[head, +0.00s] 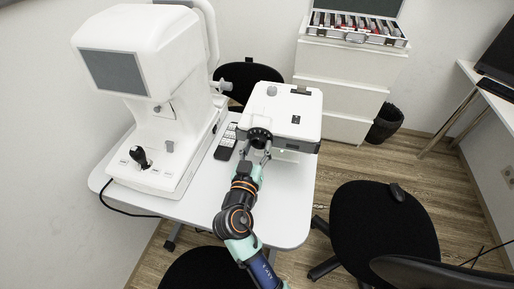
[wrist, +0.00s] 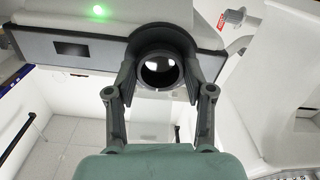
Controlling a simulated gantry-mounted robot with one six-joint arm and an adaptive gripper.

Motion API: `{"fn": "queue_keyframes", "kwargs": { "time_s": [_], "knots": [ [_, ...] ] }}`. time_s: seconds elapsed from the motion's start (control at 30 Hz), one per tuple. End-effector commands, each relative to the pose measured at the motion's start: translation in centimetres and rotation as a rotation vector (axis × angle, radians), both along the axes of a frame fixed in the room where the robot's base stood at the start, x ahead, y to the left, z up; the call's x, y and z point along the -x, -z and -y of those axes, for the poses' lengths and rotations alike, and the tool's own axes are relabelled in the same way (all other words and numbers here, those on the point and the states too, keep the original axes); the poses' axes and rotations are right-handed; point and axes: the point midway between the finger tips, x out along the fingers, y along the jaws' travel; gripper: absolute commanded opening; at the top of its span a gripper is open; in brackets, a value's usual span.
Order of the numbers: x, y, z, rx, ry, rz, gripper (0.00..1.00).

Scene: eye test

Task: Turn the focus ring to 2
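The focus ring (head: 260,136) is a dark ring around the lens on the front of a white box-shaped device (head: 300,106) on the table. In the wrist view the dark ring (wrist: 160,50) surrounds a glossy round lens. My gripper (head: 256,152) is at the device's front, with one finger on each side of the ring. In the wrist view the fingertips of my gripper (wrist: 160,75) flank the ring closely. Dark pads and dark ring merge, so I cannot tell if they touch. No scale number on the ring is readable.
A large white instrument with a screen (head: 113,72) stands on the left of the white table (head: 285,222). A dark remote (head: 226,141) lies between the devices. A green light (wrist: 98,10) glows on the device. Black chairs (head: 385,225) stand around the table; drawers (head: 345,70) stand behind.

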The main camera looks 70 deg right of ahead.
Motion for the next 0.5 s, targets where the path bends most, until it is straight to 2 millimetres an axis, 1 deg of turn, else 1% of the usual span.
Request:
{"fn": "queue_keyframes", "kwargs": {
  "time_s": [0.03, 0.07, 0.1, 0.17, 0.27, 0.4, 0.5],
  "knots": [
    [0.0, 0.0, -0.01, 0.0, 0.0, 0.0, 0.25],
    [0.0, 0.0, -0.01, 0.0, 0.0, 0.0, 0.2],
    [0.0, 0.0, -0.01, 0.0, 0.0, 0.0, 0.18],
    [0.0, -0.09, -0.01, 0.002, 0.0, -0.015, 0.18],
    [0.03, -0.41, -0.02, 0.018, 0.0, -0.121, 0.18],
    [0.07, -0.48, -0.01, 0.049, 0.0, -0.325, 0.18],
    [0.07, -0.28, -0.01, 0.063, 0.0, -0.408, 0.18]
  ]
}}
